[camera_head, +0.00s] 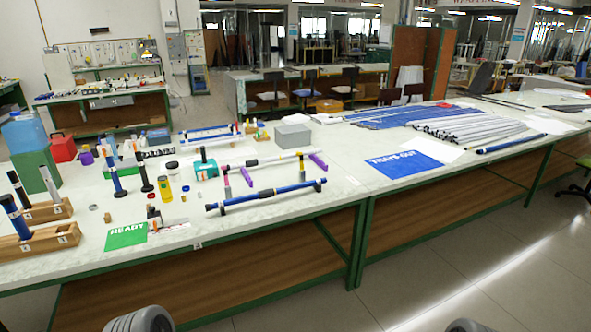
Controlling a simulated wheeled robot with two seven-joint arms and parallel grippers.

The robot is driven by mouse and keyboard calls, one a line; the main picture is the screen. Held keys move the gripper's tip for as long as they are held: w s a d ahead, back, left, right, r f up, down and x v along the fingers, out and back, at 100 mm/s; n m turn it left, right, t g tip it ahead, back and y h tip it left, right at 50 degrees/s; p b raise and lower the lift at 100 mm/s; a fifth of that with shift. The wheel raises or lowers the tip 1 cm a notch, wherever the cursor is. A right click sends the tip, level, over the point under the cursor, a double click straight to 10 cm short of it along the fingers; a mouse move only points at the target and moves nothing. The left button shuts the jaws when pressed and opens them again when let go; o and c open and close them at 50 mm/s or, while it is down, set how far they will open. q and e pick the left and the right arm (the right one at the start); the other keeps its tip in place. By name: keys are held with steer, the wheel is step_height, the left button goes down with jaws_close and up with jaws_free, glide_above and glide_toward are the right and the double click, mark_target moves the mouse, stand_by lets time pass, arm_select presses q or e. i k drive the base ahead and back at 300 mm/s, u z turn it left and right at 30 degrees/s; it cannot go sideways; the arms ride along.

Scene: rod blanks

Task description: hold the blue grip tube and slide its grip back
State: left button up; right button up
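A long blue tube (265,196) with darker sections near its ends lies level across low supports near the front edge of the table. A shorter blue tube (115,176) stands upright left of the middle. Another blue tube with a dark upper part (15,215) stands in the front wooden block (40,243) at far left. I cannot tell for certain which of these is the blue grip tube, or make out a sliding grip clearly. Neither gripper is in view; only grey rounded parts, apparently mine, show at the bottom edge.
A green READY card (126,235) and a blue card (404,164) lie on the table.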

mark_target(265, 194)
steer(key=z, duration=0.65)
steer(key=i, duration=1.4)
steer(key=u, duration=0.5)
steer(key=i, duration=1.1)
steer(key=u, duration=0.95)
